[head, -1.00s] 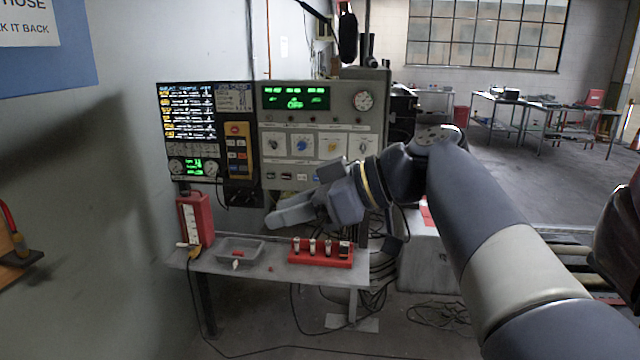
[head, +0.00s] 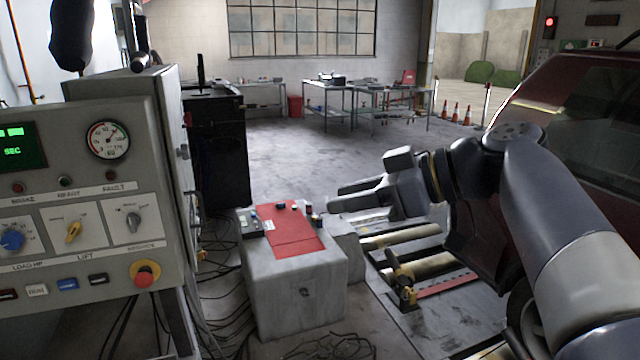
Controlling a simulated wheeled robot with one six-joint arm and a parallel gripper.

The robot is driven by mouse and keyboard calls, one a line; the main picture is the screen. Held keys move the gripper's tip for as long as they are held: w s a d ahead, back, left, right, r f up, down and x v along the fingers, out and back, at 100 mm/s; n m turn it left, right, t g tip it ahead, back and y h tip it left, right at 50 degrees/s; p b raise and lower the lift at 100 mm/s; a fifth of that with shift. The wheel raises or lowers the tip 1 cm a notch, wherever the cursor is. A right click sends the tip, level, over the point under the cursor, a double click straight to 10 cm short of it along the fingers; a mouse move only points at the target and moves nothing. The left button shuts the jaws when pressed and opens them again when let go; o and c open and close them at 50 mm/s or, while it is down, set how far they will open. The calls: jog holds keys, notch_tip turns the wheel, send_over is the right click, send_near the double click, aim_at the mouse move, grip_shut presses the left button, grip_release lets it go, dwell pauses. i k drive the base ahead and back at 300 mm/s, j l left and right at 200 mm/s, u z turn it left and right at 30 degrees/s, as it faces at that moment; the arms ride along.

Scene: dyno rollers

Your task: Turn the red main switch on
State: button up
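No switch that I can clearly tell as the red main switch shows now. The grey control cabinet (head: 85,170) stands at the left, its front cut off by the picture edge. A red mushroom button on a yellow ring (head: 145,275) sits at its lower right corner. Blue (head: 12,240), yellow (head: 73,232) and grey (head: 133,221) knobs are in a row above it. A small grey handle (head: 183,152) is on the cabinet's right side. My gripper (head: 333,197) points left in mid-air, well right of the cabinet. Its two fingers are apart with nothing between them.
A pale block with a red top (head: 290,235) stands below and left of my gripper, with small items on it. A dark red car (head: 585,110) is at the right. Cables (head: 225,300) cross the floor near the cabinet.

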aim_at(187, 117)
jog(key=i, duration=0.6)
jog(key=i+l+u, duration=0.15)
jog(key=i, duration=0.45)
jog(key=i+l, duration=0.1)
jog(key=i, duration=0.5)
jog(key=i+j+u, duration=0.2)
jog(key=i+u, duration=0.2)
jog(key=i, duration=0.15)
jog(key=i+u, duration=0.4)
jog(key=i, duration=0.2)
jog(key=i+l+u, duration=0.1)
jog(key=i+u, duration=0.35)
jog(key=i, duration=0.15)
